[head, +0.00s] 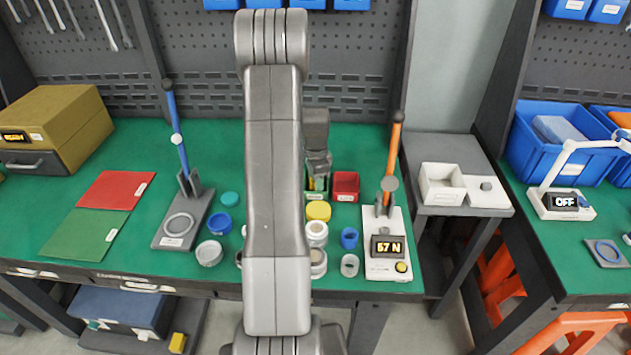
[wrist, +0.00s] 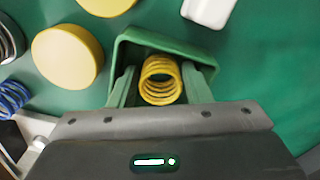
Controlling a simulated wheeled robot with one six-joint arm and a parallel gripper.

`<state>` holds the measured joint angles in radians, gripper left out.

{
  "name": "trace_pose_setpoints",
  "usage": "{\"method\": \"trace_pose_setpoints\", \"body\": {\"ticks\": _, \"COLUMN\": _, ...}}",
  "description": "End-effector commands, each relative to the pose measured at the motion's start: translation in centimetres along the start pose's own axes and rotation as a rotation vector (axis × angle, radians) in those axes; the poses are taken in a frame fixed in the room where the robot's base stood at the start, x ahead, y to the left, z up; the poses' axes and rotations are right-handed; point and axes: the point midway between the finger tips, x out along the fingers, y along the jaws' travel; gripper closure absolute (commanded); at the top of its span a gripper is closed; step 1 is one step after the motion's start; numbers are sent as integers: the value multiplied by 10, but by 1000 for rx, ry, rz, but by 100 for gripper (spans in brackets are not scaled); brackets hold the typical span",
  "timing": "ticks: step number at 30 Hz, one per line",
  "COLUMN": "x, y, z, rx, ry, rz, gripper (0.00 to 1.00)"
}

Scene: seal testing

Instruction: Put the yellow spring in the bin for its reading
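The yellow spring (wrist: 160,82) stands between the two fingers of my gripper (wrist: 161,88), seen end-on in the wrist view. The fingers appear to touch it on both sides. A small green bin (wrist: 128,50) lies around and beyond the spring. In the head view my gripper (head: 318,172) is pointing down at the green bin (head: 311,195), left of a red bin (head: 346,184). The spring's lower end and any contact with the bin floor are hidden. A press with an orange lever (head: 387,240) shows 57 N on its display.
A yellow disc (head: 318,210), white round parts (head: 317,232) and a blue ring (head: 349,237) stand in front of the bins. A blue spring (wrist: 12,98) shows in the wrist view. A blue-levered press (head: 178,225) stands left. My arm hides the bench middle.

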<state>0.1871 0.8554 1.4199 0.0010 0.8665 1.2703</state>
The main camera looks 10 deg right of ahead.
Motion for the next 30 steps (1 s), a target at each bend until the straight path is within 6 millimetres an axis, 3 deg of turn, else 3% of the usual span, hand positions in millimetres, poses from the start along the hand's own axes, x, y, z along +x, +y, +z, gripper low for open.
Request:
{"method": "trace_pose_setpoints", "body": {"ticks": 7, "x": -16, "y": -1, "z": 0, "rx": 0, "ry": 1, "rz": -3, "gripper": 56}}
{"method": "trace_pose_setpoints", "body": {"ticks": 21, "x": -108, "y": -1, "z": 0, "rx": 0, "ry": 1, "rz": -2, "gripper": 56}}
{"method": "trace_pose_setpoints", "body": {"ticks": 30, "x": -123, "y": 0, "z": 0, "rx": 0, "ry": 0, "rz": 0, "gripper": 56}}
